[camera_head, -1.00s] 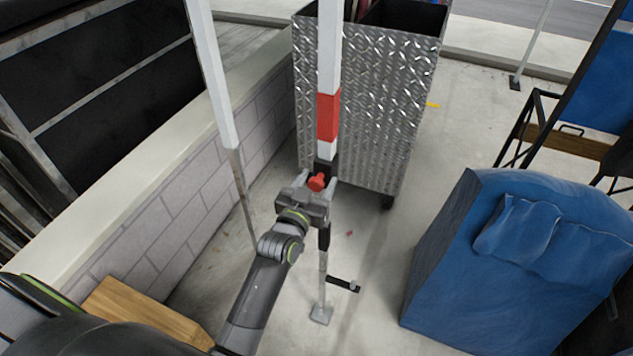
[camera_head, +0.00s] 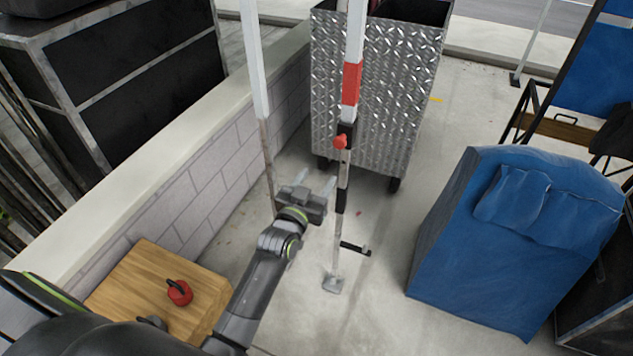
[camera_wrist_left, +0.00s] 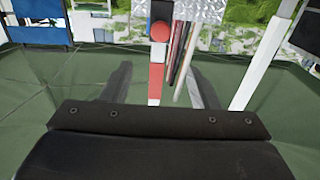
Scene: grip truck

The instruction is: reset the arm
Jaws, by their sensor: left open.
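My left gripper (camera_head: 316,186) is open and empty in the head view, its fingers spread beside the lower part of a white pole with a red band (camera_head: 351,84). The pole stands upright on a small foot, with a red knob (camera_head: 340,142) at its dark clamp, just above and right of the gripper. In the left wrist view the open fingers (camera_wrist_left: 160,88) show blurred, with the red knob (camera_wrist_left: 160,31) and red-and-white pole between them in the distance. My right gripper is not in view.
A diamond-plate metal bin (camera_head: 372,90) stands behind the pole. A low block wall (camera_head: 200,185) runs along the left. A wooden box (camera_head: 140,290) with a red padlock-like object (camera_head: 179,292) is at lower left.

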